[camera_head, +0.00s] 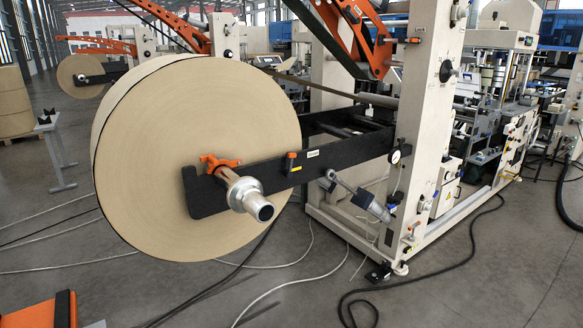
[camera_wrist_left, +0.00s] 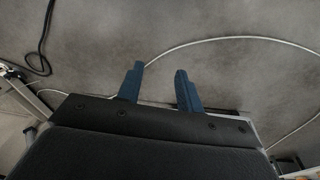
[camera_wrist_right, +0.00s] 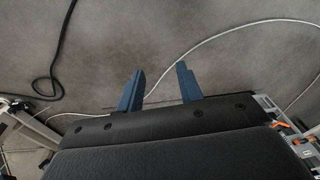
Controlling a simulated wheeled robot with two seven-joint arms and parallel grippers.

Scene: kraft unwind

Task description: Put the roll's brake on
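A large brown kraft paper roll (camera_head: 170,150) hangs at the left of the head view, its flat side facing me. A metal shaft end (camera_head: 248,198) sticks out of its core. A black support arm (camera_head: 345,152) runs from the machine to the shaft. An orange clamp-like piece (camera_head: 219,164) sits at the shaft. A small upright orange handle (camera_head: 291,161) is on the arm near a yellow mark. I cannot tell which part is the brake. My left gripper (camera_wrist_left: 160,70) and right gripper (camera_wrist_right: 160,68) are open and empty above the floor, out of the head view.
A white machine post (camera_head: 425,110) with a round gauge stands right of the roll. A grey cylinder (camera_head: 372,203) slants below the arm. Cables (camera_head: 455,217) lie across the floor. An orange and black object (camera_head: 40,312) is at the lower left. Floor in front is otherwise mostly clear.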

